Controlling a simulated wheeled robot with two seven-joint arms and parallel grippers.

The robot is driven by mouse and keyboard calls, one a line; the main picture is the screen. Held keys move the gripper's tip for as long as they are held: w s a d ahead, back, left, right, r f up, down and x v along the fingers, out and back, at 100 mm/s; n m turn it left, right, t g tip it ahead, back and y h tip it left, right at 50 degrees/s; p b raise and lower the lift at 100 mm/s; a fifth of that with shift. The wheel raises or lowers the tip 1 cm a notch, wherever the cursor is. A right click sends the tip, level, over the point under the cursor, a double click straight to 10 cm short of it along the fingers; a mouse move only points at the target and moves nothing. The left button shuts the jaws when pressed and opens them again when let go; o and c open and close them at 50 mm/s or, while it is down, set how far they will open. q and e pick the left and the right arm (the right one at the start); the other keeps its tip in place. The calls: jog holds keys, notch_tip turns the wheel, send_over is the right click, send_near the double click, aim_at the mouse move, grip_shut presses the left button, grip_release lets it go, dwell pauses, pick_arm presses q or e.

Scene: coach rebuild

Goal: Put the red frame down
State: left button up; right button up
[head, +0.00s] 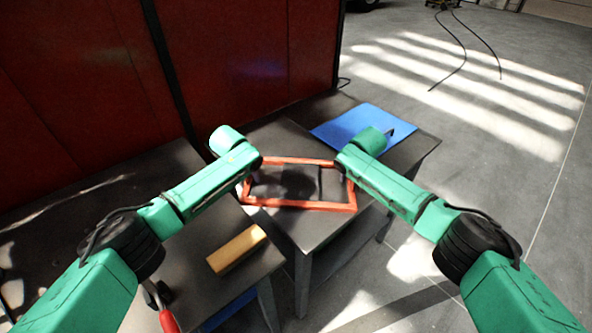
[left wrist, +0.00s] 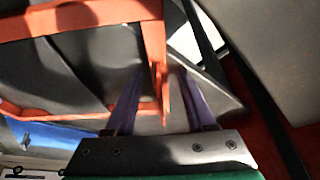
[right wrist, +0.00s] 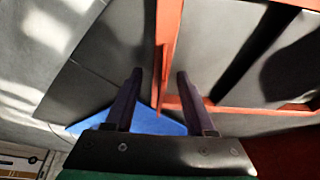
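The red frame (head: 300,206) is an open rectangle over the small dark table (head: 312,228), and it looks level. Its near bar and part of its far bar show in the head view. My left gripper (left wrist: 161,78) has its fingers apart, with the frame's left side bar (left wrist: 153,45) between them and gaps visible. My right gripper (right wrist: 158,78) also has its fingers apart around the right side bar (right wrist: 167,45), with gaps visible. I cannot tell for certain whether the frame touches the tabletop.
A blue mat (head: 345,124) lies at the table's far right. A wooden block (head: 237,249) and a red-handled tool (head: 168,319) are on the nearer left bench (head: 215,222). A dark red panel wall (head: 240,60) stands behind. Open floor lies to the right.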

jog(key=shift+r, duration=0.15)
jog(key=v, duration=1.1)
pick_arm(q)
jog(key=v, duration=1.1)
jog(key=shift+r, duration=0.4)
pick_arm(e)
jog(key=shift+s+r, duration=0.15)
jog(key=shift+r, duration=0.2)
